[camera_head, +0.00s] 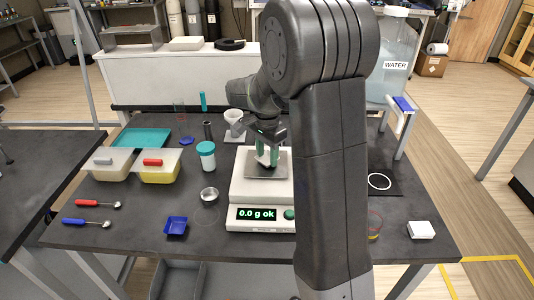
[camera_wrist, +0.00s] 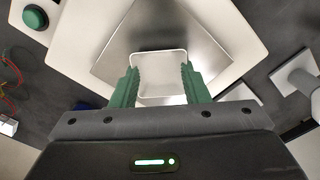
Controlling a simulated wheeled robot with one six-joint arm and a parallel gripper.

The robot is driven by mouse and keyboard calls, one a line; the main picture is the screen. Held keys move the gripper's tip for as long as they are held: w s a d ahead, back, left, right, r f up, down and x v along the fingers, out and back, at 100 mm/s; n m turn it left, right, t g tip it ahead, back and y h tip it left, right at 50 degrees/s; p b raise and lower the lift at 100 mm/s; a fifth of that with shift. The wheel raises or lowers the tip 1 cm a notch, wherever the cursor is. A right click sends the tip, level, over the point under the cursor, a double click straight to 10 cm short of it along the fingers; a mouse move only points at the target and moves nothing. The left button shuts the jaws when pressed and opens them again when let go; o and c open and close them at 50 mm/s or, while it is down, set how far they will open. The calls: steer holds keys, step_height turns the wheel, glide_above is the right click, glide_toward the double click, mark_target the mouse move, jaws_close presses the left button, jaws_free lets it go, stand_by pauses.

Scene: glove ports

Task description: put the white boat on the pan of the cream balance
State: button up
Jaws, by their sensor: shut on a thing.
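The white boat (camera_wrist: 160,68) is a small square dish, between the two green fingers of my gripper (camera_wrist: 160,86) in the wrist view. My gripper (camera_head: 267,155) is shut on it over the square metal pan (camera_head: 283,171) of the cream balance (camera_head: 243,190). In the wrist view the pan (camera_wrist: 112,68) spreads out behind and around the boat. I cannot tell whether the boat touches the pan. The balance display (camera_head: 256,213) reads "0.0 g ok". My arm hides the balance's right side in the head view.
Left of the balance stand a white jar with a teal lid (camera_head: 206,155), a small metal dish (camera_head: 209,194) and a blue boat (camera_head: 176,225). Behind it is a white cup on a stand (camera_head: 234,125). A white block (camera_head: 420,230) lies at the front right.

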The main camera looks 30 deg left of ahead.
mark_target(267, 161)
steer(key=shift+f, duration=0.2)
steer(key=o, duration=0.9)
steer(key=shift+r, duration=0.1)
step_height(267, 161, up, 12)
steer(key=shift+r, duration=0.1)
